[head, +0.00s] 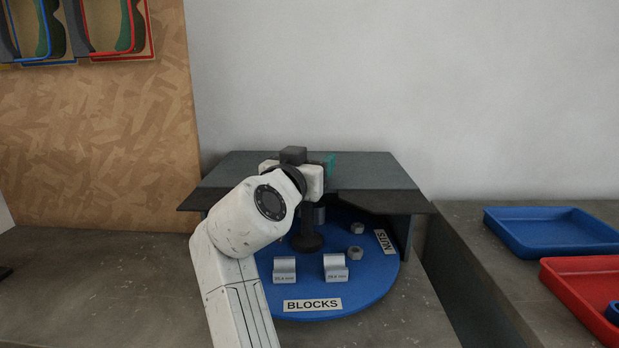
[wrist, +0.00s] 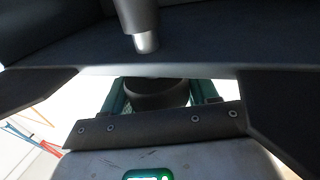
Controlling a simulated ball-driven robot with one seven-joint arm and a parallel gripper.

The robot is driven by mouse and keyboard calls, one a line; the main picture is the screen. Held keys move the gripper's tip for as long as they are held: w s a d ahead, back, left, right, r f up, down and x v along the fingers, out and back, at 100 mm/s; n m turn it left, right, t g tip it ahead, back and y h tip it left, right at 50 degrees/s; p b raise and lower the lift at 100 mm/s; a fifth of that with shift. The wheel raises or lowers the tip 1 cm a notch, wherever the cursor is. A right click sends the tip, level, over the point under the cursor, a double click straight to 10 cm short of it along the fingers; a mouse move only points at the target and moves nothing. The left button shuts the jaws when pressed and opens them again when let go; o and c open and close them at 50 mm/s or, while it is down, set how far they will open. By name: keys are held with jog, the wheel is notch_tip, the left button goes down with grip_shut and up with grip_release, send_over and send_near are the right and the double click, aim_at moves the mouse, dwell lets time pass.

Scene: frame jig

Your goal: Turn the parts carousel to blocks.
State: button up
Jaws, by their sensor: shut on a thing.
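The parts carousel (head: 340,304) is a blue round plate under a dark grey hood. Its BLOCKS label (head: 312,305) faces the front, with two grey blocks (head: 284,270) (head: 335,267) just behind it. The NUTS label (head: 385,241) is at the right, near two nuts (head: 356,253) (head: 357,228). A dark central post (head: 307,238) rises from the plate. My gripper (head: 318,170) is above the post, mostly hidden by my wrist. In the wrist view its teal fingers (wrist: 156,95) are shut on a dark round knob (wrist: 150,86).
The dark hood (head: 375,177) covers the back of the carousel, close around my gripper. A blue tray (head: 548,232) and a red tray (head: 585,285) are on the right-hand bench. A board (head: 95,150) stands at the left. The front left bench top is clear.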

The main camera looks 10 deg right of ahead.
jog(key=shift+f+m+g+h+b, duration=0.2)
jog(key=shift+m+g+h+b, duration=0.15)
jog(key=shift+h+b, duration=0.2)
jog(key=o, duration=1.4)
jog(key=shift+r, duration=0.1)
jog(key=shift+s, duration=0.1)
jog(key=v, duration=1)
jog(key=shift+s+a, duration=0.2)
jog(key=shift+s, duration=0.1)
